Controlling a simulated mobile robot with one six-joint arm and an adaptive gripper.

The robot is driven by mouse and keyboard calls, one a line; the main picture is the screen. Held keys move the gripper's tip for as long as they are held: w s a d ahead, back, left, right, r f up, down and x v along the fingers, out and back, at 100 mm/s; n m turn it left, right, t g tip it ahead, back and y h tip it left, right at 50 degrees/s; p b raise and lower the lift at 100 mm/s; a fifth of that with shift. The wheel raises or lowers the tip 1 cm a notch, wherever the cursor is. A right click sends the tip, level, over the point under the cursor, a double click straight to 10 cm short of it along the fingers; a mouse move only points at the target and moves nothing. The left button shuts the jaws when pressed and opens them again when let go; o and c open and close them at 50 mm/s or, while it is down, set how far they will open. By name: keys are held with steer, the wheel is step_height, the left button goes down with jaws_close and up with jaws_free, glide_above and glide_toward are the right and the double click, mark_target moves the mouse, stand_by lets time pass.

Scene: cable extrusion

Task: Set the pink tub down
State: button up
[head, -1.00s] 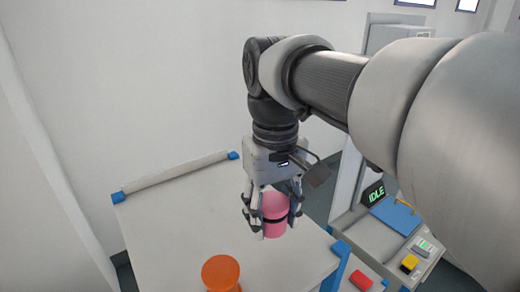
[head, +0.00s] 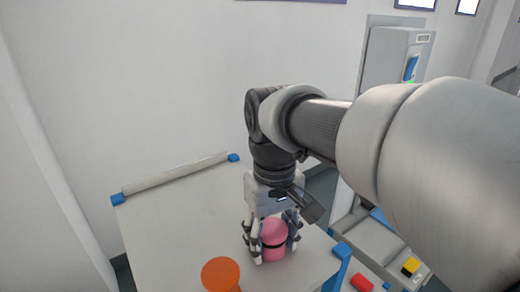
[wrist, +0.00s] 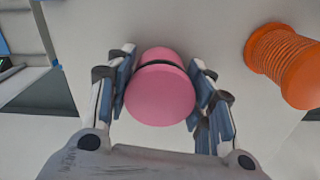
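The pink tub (head: 273,236) has a dark band and is between the fingers of my gripper (head: 270,243) over the right part of the white table (head: 180,215). In the wrist view the pink tub (wrist: 160,95) is centred, with the blue-padded fingers of my gripper (wrist: 162,70) against both sides. My gripper is shut on it. The tub is upright, at or just above the table top; I cannot tell whether its base touches.
An orange spool (head: 221,274) stands on the table, left of and nearer than the tub; it shows at right in the wrist view (wrist: 285,62). A white roller (head: 175,175) runs along the back edge. A control panel (head: 385,250) stands right of the table. The table's left is clear.

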mark_target(272, 228)
steer(key=o, duration=0.3)
step_height(272, 228, up, 12)
steer(key=shift+f+p, duration=0.1)
steer(key=shift+p, duration=0.55)
steer(key=shift+d, duration=0.1)
steer(key=s+d+f+m+t, duration=0.1)
steer(key=s+d+f, duration=0.2)
steer(key=s+f, duration=0.1)
steer(key=s+d+f+m+t, duration=0.2)
steer(key=s+d+f, duration=0.2)
steer(key=s+f, duration=0.1)
steer(key=s+d+f+m+t, duration=0.1)
steer(key=s+d+f, duration=0.2)
steer(key=s+f, duration=0.1)
steer(key=shift+s+d+f+m+t, duration=0.3)
steer(key=shift+d+f+t, duration=0.1)
steer(key=shift+f, duration=0.1)
